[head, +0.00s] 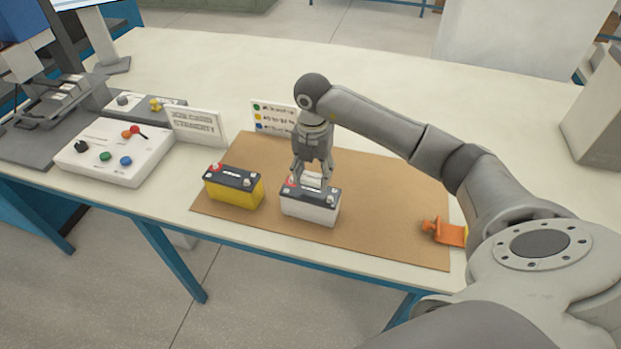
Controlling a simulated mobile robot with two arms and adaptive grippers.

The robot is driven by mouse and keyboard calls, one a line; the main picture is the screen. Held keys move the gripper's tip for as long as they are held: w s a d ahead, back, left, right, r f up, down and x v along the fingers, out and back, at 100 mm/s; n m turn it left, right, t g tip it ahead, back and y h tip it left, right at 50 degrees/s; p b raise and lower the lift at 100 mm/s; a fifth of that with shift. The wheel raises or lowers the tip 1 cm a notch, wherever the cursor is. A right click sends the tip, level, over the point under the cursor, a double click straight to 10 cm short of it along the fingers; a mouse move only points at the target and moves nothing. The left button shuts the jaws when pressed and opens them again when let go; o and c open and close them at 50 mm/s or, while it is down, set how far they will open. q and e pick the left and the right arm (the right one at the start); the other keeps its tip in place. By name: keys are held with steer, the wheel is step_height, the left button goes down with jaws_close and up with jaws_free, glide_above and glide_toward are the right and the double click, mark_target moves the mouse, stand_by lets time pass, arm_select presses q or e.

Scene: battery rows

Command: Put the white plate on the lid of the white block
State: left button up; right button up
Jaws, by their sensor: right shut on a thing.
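The white block (309,211) is a battery-like box with a dark lid (298,192) and a red terminal cap. It stands upright on the brown mat. My right gripper (312,178) points down over this lid and is shut on the small white plate (313,179). The plate is at or just above the lid. I cannot tell whether it touches. The fingers hide part of the plate and of the lid behind it. My left gripper is not in view.
A yellow block (233,192) with a dark lid stands left of the white one on the brown mat (395,225). An orange clamp-like piece (445,232) is at the mat's right. A white control box (115,152) and sign cards (196,127) stand left. The mat's right half is mostly clear.

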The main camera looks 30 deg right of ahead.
mark_target(311, 176)
steer(key=shift+w+f, duration=0.2)
steer(key=shift+f, duration=0.05)
steer(key=shift+w+a+f+p, duration=0.1)
steer(key=shift+f+p, duration=0.25)
steer(key=shift+p, duration=0.05)
step_height(311, 176, down, 3)
steer(key=shift+r+p, duration=0.2)
steer(key=shift+p, duration=0.35)
steer(key=shift+f, duration=0.1)
steer(key=o, duration=0.6)
steer(key=shift+c, duration=0.2)
